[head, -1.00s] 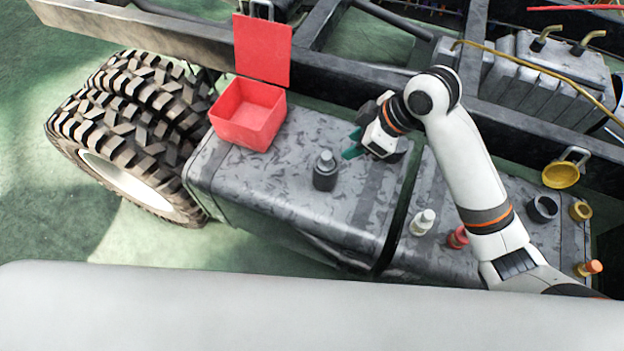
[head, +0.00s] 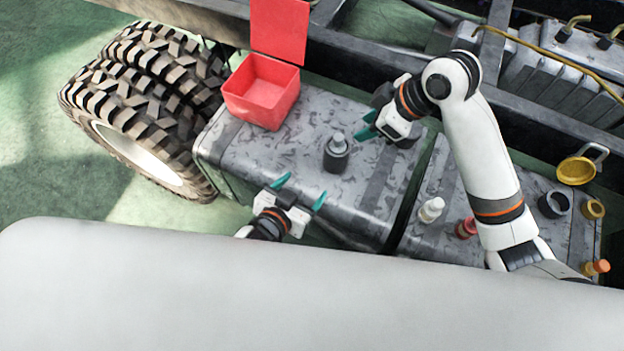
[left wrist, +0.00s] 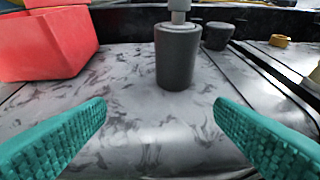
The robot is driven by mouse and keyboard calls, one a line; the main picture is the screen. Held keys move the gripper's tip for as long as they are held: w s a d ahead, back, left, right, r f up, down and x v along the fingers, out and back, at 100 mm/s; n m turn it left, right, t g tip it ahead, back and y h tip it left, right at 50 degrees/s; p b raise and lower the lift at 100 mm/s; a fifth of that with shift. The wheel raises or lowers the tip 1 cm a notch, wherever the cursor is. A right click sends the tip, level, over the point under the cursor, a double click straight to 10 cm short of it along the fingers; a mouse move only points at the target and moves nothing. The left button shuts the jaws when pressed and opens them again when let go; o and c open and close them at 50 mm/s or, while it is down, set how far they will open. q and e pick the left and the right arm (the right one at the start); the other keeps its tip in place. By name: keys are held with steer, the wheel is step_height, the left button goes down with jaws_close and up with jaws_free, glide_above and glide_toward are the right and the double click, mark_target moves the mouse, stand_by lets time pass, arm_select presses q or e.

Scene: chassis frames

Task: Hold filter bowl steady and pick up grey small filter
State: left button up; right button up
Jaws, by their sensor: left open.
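The filter bowl, a dark grey cylinder (head: 336,158), stands upright on the grey tank top, with a lighter grey small filter (head: 338,139) on top. In the left wrist view the bowl (left wrist: 176,60) is ahead, centred beyond my fingers, and the filter (left wrist: 180,8) is cut by the top edge. My left gripper (head: 300,190) is open and empty at the tank's front edge, its teal fingers pointing toward the bowl, apart from it. My right gripper (head: 368,124) is to the bowl's upper right, its teal fingers apart, touching nothing visible.
A red open box (head: 262,92) stands at the back left of the tank. A white bottle (head: 431,210), a red item (head: 466,228), a dark cup (head: 553,204), a gold ring (head: 593,209) and a yellow cap (head: 576,171) are right. A tyre (head: 145,105) is left.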

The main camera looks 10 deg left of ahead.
mark_target(332, 160)
arm_select(q)
steer(key=d+r, duration=0.2)
steer(key=shift+w+r+t+h, duration=0.3)
steer(key=shift+w+r, duration=0.05)
steer(key=shift+w+d+r, duration=0.1)
steer(key=shift+w+d, duration=0.1)
steer(key=x, duration=1.1)
steer(key=shift+w+d, duration=0.15)
steer(key=shift+d, duration=0.05)
steer(key=c, duration=1.2)
